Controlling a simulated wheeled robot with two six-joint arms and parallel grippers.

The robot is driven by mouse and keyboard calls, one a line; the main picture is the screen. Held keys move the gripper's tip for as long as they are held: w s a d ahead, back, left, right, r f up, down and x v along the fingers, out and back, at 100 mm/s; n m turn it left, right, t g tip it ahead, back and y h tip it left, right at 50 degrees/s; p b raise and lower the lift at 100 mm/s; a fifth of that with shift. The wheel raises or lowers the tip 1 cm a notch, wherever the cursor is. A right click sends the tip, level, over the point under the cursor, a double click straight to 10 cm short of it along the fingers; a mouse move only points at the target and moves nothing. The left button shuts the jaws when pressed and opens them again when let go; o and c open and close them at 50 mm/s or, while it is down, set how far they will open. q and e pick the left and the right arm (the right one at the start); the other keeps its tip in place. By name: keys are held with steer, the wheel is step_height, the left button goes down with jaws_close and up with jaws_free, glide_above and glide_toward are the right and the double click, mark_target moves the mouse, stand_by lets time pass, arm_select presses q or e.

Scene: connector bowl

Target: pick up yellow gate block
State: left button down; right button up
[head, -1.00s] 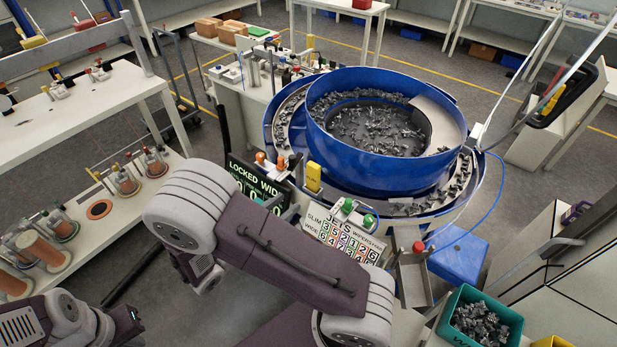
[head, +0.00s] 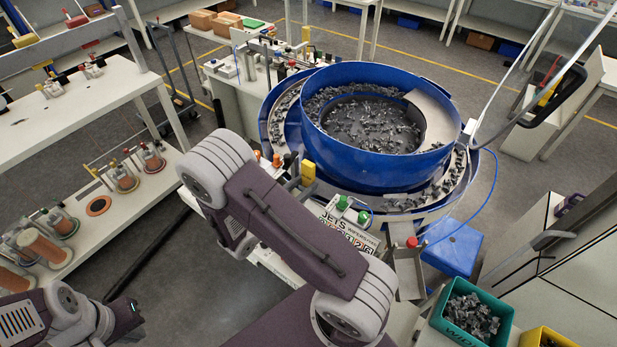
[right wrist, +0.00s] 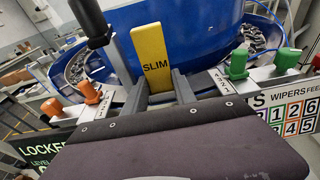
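The yellow gate block (right wrist: 153,55) stands upright in the right wrist view, marked SLIM, in front of the blue bowl wall. In the head view the yellow block (head: 308,172) stands at the bowl's near-left rim. My right gripper (right wrist: 160,92) has a finger on either side of the block's lower part. Whether the fingers press on it or stand slightly apart I cannot tell. In the head view my right arm hides most of that gripper. My left arm shows at the lower left; its gripper is out of view.
The blue bowl (head: 350,150) holds many grey parts. Orange knobs (right wrist: 88,92) and green knobs (right wrist: 237,65) flank the block. A dark post (right wrist: 88,20) rises close on the left. A green bin (head: 448,325) and a yellow bin (head: 540,335) stand at lower right.

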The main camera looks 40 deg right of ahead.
mark_target(306, 175)
steer(key=shift+a, duration=0.1)
jaws_close()
steer(key=shift+r, duration=0.2)
step_height(306, 175, up, 3)
steer(key=shift+r, duration=0.15)
steer(key=s+d+r+p, duration=0.1)
steer(key=s+r+p, duration=0.6)
steer(key=s+p, duration=0.4)
steer(key=p, duration=0.5)
steer(key=shift+s+r, duration=0.15)
steer(key=shift+s, duration=0.2)
